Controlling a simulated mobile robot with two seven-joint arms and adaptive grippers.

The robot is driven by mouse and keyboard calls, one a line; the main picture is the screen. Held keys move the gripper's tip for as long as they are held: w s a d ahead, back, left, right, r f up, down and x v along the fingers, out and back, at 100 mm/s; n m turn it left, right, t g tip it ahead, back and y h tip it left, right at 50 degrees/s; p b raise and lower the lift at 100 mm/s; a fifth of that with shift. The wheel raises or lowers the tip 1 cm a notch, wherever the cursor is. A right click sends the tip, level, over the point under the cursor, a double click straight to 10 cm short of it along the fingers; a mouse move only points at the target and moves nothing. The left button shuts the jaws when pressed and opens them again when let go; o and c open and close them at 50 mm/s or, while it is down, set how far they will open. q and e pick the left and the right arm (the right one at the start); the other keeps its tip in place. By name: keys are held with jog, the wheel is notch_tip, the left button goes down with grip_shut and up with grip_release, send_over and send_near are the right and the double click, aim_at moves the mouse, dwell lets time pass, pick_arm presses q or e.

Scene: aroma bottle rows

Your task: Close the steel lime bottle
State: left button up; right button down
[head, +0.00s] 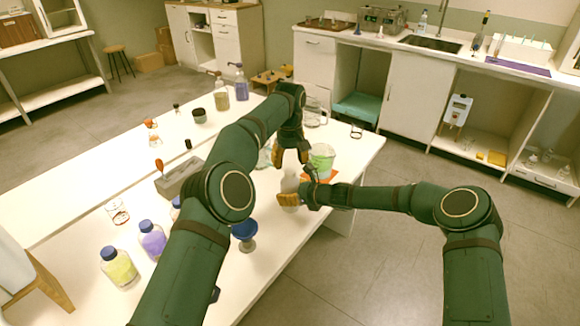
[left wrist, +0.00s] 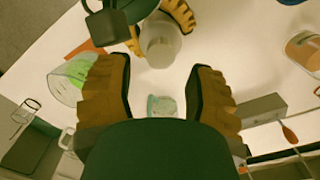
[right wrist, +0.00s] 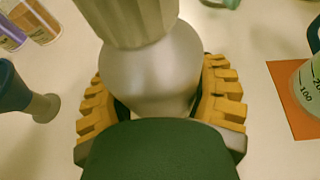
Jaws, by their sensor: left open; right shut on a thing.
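The steel bottle (right wrist: 150,75) stands between the fingers of my right gripper (right wrist: 160,108), which is shut on its rounded body. A pale ribbed cap (right wrist: 128,18) sits at its top; I cannot tell how tightly it is seated. In the head view the bottle (head: 290,184) is partly hidden by my arms. In the left wrist view the bottle (left wrist: 158,45) shows from above, beyond my left fingertips. My left gripper (left wrist: 158,75) is open and empty above the table; it also shows in the head view (head: 292,158), above and behind the bottle.
A beaker of green liquid (head: 322,160) stands on an orange mat (head: 333,175) close right of the bottle. A small clear glass piece (left wrist: 162,106) lies below my left gripper. A blue goblet (head: 245,232) and blue-capped bottles (head: 152,240) stand nearer the front.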

aim_at(290, 171)
pick_arm(q)
jog(key=shift+o, duration=0.8)
jog(key=shift+s+r+n, duration=0.1)
jog(key=shift+r+n, duration=1.4)
jog(key=shift+r, duration=0.2)
jog(key=shift+f, duration=4)
grip_shut()
